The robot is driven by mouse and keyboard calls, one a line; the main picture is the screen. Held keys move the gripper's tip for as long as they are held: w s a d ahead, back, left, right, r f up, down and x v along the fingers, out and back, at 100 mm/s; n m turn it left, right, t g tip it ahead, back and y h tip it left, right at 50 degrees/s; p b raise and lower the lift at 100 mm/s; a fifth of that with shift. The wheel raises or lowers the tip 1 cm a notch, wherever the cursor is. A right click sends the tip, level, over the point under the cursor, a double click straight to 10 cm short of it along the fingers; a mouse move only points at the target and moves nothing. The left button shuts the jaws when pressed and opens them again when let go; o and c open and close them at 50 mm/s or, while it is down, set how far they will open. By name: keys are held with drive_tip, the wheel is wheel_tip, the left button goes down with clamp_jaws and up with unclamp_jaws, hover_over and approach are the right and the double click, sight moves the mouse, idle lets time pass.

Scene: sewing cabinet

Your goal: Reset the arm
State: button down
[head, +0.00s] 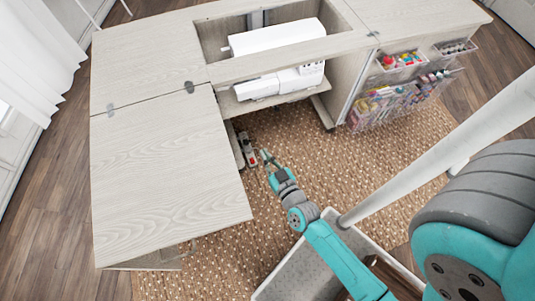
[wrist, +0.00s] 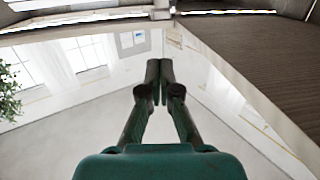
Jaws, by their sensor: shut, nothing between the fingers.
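My gripper (head: 264,156) is at the end of my teal arm, in the open space in front of the sewing cabinet (head: 160,55). In the head view it is just right of the cabinet's left leaf and below the sewing machine's opening. In the wrist view the two dark fingers of my gripper (wrist: 160,70) meet at their tips, with nothing between them. The white sewing machine (head: 275,38) sits in the cabinet's opening, apart from my gripper.
The left leaf (head: 165,180) lies close to my gripper. A small dark object with a red spot, perhaps a pedal (head: 246,148), is near it. Clear bins of thread (head: 400,60) hang on the right door. The woven rug (head: 320,165) is mostly clear.

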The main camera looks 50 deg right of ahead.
idle(0.5)
drive_tip(key=s+a+r+n+y, duration=0.1)
drive_tip(key=s+a+r, duration=0.2)
drive_tip(key=s+r, duration=0.2)
drive_tip(key=s+a+r+n+g+y, duration=0.1)
drive_tip(key=s+r, duration=0.4)
drive_tip(key=s, duration=0.5)
drive_tip(key=s+a+r+n+y, duration=0.1)
drive_tip(key=s+a+r+y, duration=0.2)
drive_tip(key=s+a+r, duration=0.3)
drive_tip(key=shift+s+n+g, duration=0.3)
drive_tip(key=shift+s, duration=0.95)
